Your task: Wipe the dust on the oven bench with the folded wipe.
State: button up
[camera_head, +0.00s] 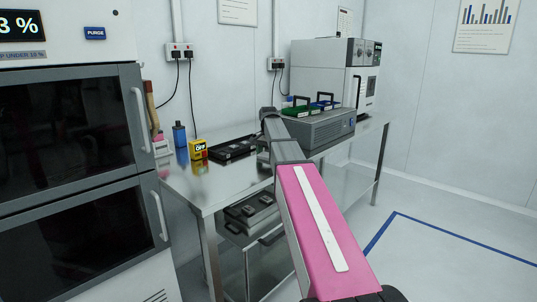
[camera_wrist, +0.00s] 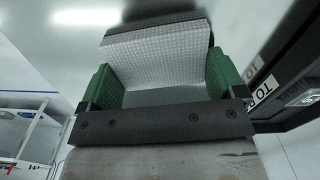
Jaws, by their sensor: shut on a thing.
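The folded wipe (camera_wrist: 160,48) is a white, textured pad with a dark strip along its far edge. My gripper (camera_wrist: 162,76) is shut on it, with a green finger pad on each side. The steel oven bench (camera_head: 205,186) stands along the wall in the head view. My arm reaches over it, and my gripper and the wipe are hidden behind the arm there. I cannot tell whether the wipe touches the bench.
A tall cabinet (camera_head: 70,130) stands at left. Its near front corner looks clear.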

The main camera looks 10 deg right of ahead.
jog(key=shift+s, duration=0.15)
jog(key=shift+s, duration=0.6)
jog(key=shift+w+r, duration=0.1)
jog(key=shift+w, duration=1.4)
jog(key=shift+s, duration=1.05)
jog(key=shift+s+f, duration=0.25)
jog(key=shift+s, duration=0.3)
jog(key=shift+w, duration=0.2)
